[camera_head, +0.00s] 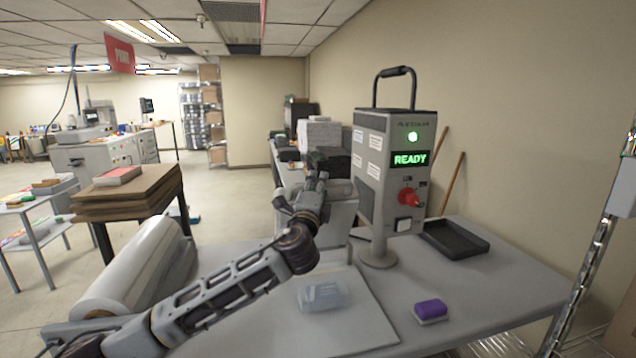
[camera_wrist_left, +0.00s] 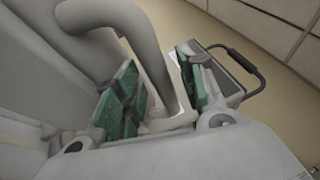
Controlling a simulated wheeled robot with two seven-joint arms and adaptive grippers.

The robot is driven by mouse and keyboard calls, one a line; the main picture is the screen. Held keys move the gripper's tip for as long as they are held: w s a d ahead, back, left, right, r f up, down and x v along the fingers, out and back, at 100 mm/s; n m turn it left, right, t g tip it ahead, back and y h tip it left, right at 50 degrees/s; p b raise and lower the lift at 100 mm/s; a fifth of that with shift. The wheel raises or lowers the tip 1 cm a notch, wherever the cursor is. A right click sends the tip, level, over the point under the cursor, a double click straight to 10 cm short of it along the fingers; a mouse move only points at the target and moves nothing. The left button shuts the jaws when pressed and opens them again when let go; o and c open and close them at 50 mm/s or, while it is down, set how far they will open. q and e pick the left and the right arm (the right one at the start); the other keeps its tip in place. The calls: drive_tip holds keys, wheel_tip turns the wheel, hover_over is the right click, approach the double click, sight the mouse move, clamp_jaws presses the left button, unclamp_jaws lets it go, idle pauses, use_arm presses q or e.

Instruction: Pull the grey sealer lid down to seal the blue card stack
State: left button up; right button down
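The pale blue card stack (camera_head: 325,295) lies in clear wrap on a flat light grey plate (camera_head: 368,325) on the table. A raised light grey panel (camera_head: 338,228), which looks like the sealer lid, stands behind the stack and is partly hidden by my arm. My left gripper (camera_head: 312,190) is high in front of that panel's upper part. In the left wrist view its green-padded fingers (camera_wrist_left: 160,92) are spread on either side of a curved grey bar (camera_wrist_left: 150,62), with a gap showing on the right. Whether the left pad touches the bar is unclear. My right gripper is not in view.
A grey machine (camera_head: 372,185) with a green READY display, red knob and black top handle stands right of the gripper. A black tray (camera_head: 455,240) and a purple block (camera_head: 431,310) lie on the table. A film roll (camera_head: 135,270) is at left.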

use_arm(q)
drive_tip(key=shift+w+d+r, duration=0.1)
drive_tip(key=shift+w+r, duration=0.05)
drive_tip(key=shift+w, duration=0.5)
clamp_jaws()
